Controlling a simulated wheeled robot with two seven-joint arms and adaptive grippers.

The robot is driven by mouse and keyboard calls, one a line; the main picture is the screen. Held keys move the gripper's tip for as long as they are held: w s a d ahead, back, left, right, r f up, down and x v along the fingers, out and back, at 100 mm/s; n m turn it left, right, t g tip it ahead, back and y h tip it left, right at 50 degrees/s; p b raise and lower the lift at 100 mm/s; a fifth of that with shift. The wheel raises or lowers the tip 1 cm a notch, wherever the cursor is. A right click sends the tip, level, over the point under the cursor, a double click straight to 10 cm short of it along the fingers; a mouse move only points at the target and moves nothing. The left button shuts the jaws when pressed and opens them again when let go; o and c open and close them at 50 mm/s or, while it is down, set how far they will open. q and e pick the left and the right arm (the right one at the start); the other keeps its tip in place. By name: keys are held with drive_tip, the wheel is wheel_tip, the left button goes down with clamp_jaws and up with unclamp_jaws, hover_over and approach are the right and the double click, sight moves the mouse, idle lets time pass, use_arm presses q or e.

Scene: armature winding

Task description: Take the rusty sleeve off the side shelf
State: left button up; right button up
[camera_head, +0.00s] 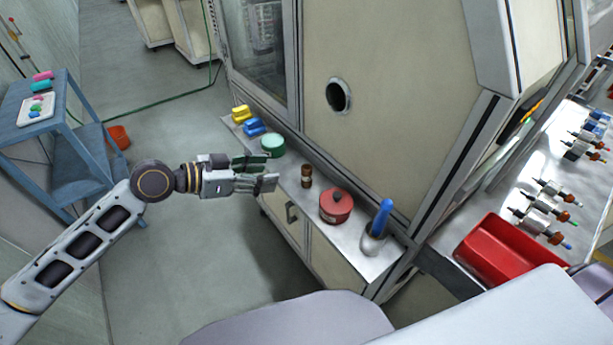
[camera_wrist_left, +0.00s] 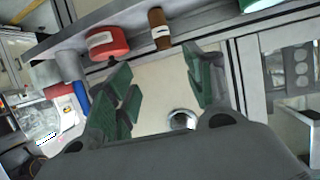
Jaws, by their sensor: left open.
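The rusty sleeve (camera_head: 306,176), a small brown cylinder, stands upright on the narrow grey side shelf (camera_head: 296,192) between a green tin and a red tin. In the left wrist view the sleeve (camera_wrist_left: 159,28) shows near the top middle, beyond my fingertips. My left gripper (camera_head: 268,173) is open and empty, just left of the sleeve in the head view, with its green-padded fingers pointing toward it. The fingers and the sleeve appear apart. My right gripper is not in view.
The shelf also holds the green tin (camera_head: 272,146), the red tin (camera_head: 336,205), a blue-handled tool (camera_head: 380,222) in a holder, and yellow (camera_head: 241,114) and blue (camera_head: 254,127) pieces. The machine panel (camera_head: 385,140) rises behind. A red bin (camera_head: 510,252) sits on the right bench.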

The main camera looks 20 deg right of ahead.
sight(304, 170)
use_arm(q)
drive_tip(key=shift+d, duration=0.15)
drive_tip(key=shift+p+x, duration=0.65)
drive_tip(key=shift+x, duration=3.05)
drive_tip(key=shift+w+d+f, duration=0.15)
drive_tip(key=shift+d+f, duration=0.1)
drive_tip(key=shift+d, duration=0.1)
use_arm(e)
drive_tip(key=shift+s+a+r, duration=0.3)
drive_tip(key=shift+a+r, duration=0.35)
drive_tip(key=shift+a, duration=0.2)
use_arm(q)
drive_tip(key=shift+d+f, duration=0.1)
drive_tip(key=shift+d, duration=0.05)
